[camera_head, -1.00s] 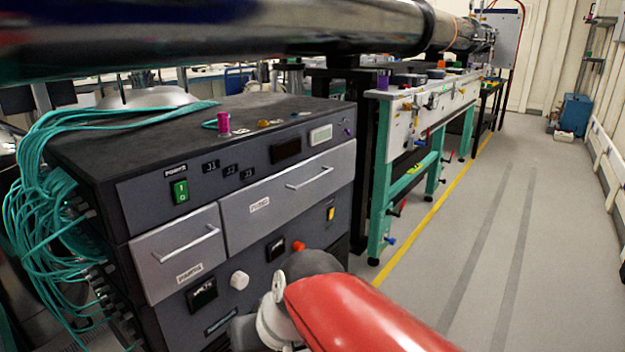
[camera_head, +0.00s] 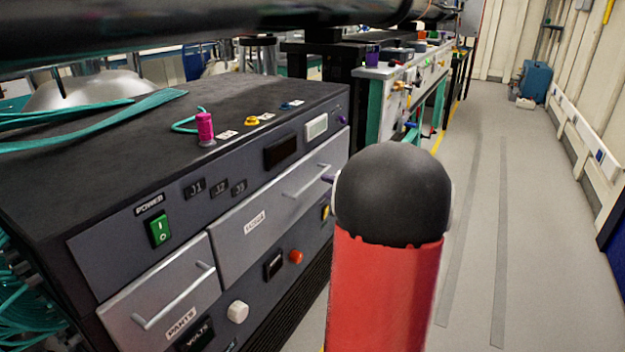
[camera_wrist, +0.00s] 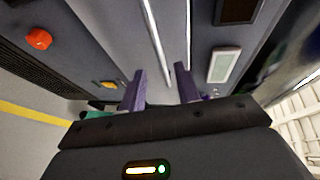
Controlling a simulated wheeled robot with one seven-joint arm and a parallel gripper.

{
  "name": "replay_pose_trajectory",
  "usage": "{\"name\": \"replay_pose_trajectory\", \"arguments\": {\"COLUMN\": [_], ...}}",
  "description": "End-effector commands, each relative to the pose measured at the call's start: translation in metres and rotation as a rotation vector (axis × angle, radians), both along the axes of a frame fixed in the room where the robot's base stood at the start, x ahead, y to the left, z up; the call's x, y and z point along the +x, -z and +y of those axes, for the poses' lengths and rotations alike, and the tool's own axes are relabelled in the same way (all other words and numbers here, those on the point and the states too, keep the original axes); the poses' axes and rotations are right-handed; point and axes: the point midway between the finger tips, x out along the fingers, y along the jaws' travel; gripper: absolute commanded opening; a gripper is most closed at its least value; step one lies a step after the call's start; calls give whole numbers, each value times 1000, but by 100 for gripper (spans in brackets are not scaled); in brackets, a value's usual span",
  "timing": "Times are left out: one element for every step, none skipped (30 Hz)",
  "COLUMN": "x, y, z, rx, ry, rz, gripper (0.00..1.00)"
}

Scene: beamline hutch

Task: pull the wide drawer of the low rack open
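The low rack (camera_head: 200,130) is a dark cabinet with two grey drawers. The wide drawer (camera_head: 262,222) is the upper right one, and its front looks flush with the rack. Its bar handle (camera_head: 306,182) runs along the front; in the wrist view the handle (camera_wrist: 153,40) runs toward the space between my fingers. My gripper (camera_wrist: 160,72) is open, its two purple fingers spread and empty, at or close to one end of the handle. I cannot tell if they touch it. In the head view my arm hides most of the gripper.
A narrow drawer (camera_head: 160,310) with its own handle sits lower left. Near the wide drawer are a red button (camera_head: 296,257), a white knob (camera_head: 237,312) and a green power switch (camera_head: 159,229). A large pipe (camera_head: 200,25) crosses above. The grey floor (camera_head: 500,200) at right is clear.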

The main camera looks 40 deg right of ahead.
Motion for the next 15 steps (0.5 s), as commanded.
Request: {"name": "replay_pose_trajectory", "arguments": {"x": [10,15,22,27,31,37,41,45,49,51,54,56,57,58,59], "y": [1,2,3,4,5,6,7,8,8,9,9,10,11,11,11], "z": [1,1,1,1,1,1,1,1,1,1,1,1,1,1,1], "rx": [3,2,1,2,1,1,2,2,1,1,1,1,2,2,1], "ry": [-3,-5,-5,-5,-4,-5,-4,-4,-5,-5,-5,-5,-4,-4,-3], "rz": [1,1,2,2,1,2,2,2,1,1,1,1,1,1,1], "gripper": [32,32,32,32,32,32,32,32,32,32,32,32,32,32,32]}}
